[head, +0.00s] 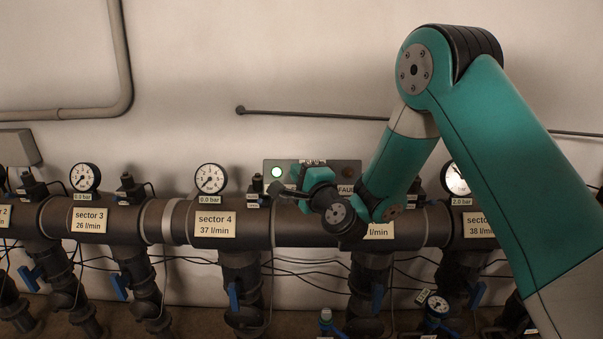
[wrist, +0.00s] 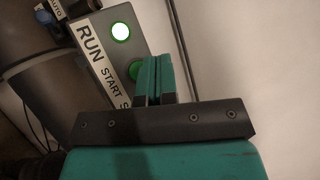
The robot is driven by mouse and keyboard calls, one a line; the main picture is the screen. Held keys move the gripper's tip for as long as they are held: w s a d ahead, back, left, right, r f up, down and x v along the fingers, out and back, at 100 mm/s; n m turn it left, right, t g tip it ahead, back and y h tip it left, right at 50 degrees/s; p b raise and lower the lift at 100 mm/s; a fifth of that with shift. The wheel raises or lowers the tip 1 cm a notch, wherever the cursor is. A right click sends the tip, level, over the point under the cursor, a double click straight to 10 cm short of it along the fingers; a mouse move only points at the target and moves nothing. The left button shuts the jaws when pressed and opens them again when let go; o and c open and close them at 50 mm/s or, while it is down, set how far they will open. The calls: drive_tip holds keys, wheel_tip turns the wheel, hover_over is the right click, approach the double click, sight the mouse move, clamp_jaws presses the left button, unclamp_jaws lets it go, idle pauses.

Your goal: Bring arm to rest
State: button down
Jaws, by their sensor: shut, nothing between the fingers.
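My gripper (head: 297,172) is in front of the grey control panel (head: 348,168) in the head view, with my teal arm reaching in from the right. In the wrist view my gripper (wrist: 156,62) shows its two teal fingers together, with nothing between them. The fingertips appear beside the green START button (wrist: 135,70), which they partly cover. I cannot tell whether they touch it. The lamp by the RUN label (wrist: 121,31) is lit green, and it also shows lit in the head view (head: 277,172).
A dark horizontal manifold pipe (head: 257,226) runs below the panel, with gauges (head: 210,179), labels and blue-handled valves (head: 233,297). Thin cables hang beneath it. A thin rod (head: 310,113) runs along the wall above the panel.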

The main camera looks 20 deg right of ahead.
drive_tip(key=shift+a, duration=0.1)
drive_tip(key=s+a+r+n+g+y, duration=0.3)
drive_tip(key=s+a+n+g, duration=0.25)
drive_tip(key=s+n, duration=0.25)
drive_tip(key=s+a+r+n+g+y, duration=0.2)
drive_tip(key=s+a+n+g+y, duration=0.1)
drive_tip(key=s+a+n+g, duration=0.35)
drive_tip(key=s+d+n+g+h, duration=0.2)
drive_tip(key=s+d+n+g, duration=0.1)
drive_tip(key=s, duration=0.8)
drive_tip(key=s+d+f+n+g+h, duration=0.1)
drive_tip(key=s+d+n+g+h, duration=0.2)
drive_tip(key=s+n, duration=0.4)
drive_tip(key=s+d+g, duration=0.1)
drive_tip(key=s+d, duration=0.1)
drive_tip(key=s, duration=0.2)
drive_tip(key=shift+s+d+h, duration=0.3)
drive_tip(key=shift+s+d, duration=0.05)
